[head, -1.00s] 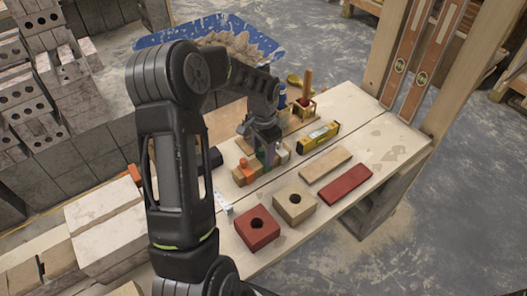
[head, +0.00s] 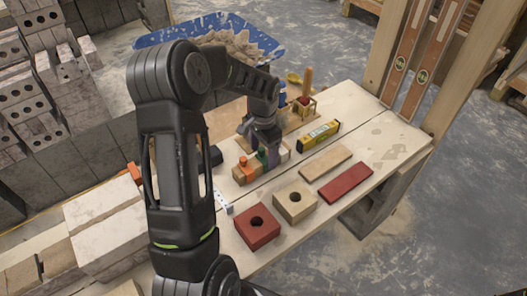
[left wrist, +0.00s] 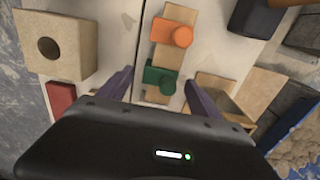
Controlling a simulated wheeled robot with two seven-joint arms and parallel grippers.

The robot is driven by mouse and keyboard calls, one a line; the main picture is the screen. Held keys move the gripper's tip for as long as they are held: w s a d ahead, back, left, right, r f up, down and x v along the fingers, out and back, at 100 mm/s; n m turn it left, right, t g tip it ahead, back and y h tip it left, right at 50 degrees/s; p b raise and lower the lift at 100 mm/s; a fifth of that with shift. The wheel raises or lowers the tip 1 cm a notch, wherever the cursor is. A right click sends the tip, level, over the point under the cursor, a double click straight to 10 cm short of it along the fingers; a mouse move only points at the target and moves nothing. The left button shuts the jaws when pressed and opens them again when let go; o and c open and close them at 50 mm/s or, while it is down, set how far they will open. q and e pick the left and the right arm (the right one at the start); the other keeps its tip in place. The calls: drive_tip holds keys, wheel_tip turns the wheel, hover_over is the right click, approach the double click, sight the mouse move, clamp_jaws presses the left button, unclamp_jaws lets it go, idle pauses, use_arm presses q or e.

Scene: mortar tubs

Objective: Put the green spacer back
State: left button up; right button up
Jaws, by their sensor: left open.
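The green spacer (left wrist: 160,77) sits at a wooden rack (left wrist: 165,55) on the table, beside the orange spacer (left wrist: 174,32). In the head view the green spacer (head: 261,157) is partly hidden by my left gripper (head: 268,158). In the left wrist view my left gripper (left wrist: 158,84) is open, with one finger on each side of the green spacer and gaps between. The orange spacer (head: 243,164) also shows in the head view. I cannot tell how deep the green spacer sits. My right gripper is not in view.
A red block with a hole (head: 257,233) and a tan one (head: 294,206) stand in front. A yellow level (head: 320,135), a tan slat (head: 326,166) and a red slat (head: 345,183) lie to the right. A dark object (left wrist: 255,17) lies near the rack.

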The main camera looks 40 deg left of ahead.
use_arm(q)
wheel_tip(320, 180, up, 8)
drive_tip(key=shift+f, duration=0.1)
idle(0.5)
idle(0.4)
